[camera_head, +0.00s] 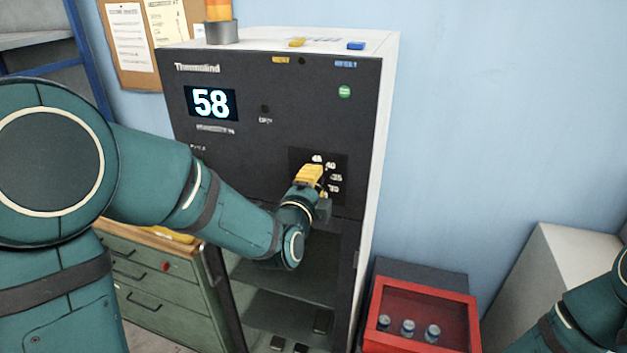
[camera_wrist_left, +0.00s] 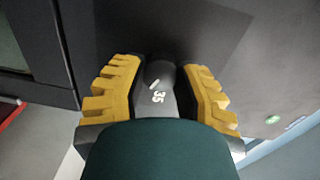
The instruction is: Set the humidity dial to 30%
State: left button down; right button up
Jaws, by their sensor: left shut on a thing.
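The dark cabinet (camera_head: 265,130) has a display (camera_head: 211,103) reading 58. The humidity dial is on the cabinet's front, with printed numbers (camera_head: 334,178) that seem to include 40, 35 and 30. My left gripper (camera_head: 309,176) has its yellow fingers on the dial and hides it in the head view. In the left wrist view the fingers are shut on either side of the dark dial knob (camera_wrist_left: 159,70). A white mark on the knob is beside the printed 35 (camera_wrist_left: 158,97). My right forearm enters at the lower right, but its gripper is out of view.
Below the dial is an open compartment (camera_head: 290,290) with dark shelves. A red box (camera_head: 420,310) holding several small cans stands at the cabinet's right. A green drawer unit (camera_head: 150,280) stands at the left. A round green button (camera_head: 344,91) is above the dial.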

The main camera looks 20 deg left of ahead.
pick_arm(q)
jog(key=shift+r+m, duration=0.2)
jog(key=shift+m, duration=0.3)
jog(key=c, duration=0.6)
grip_release()
jog(key=shift+f, duration=0.1)
jog(key=shift+s, duration=3.75)
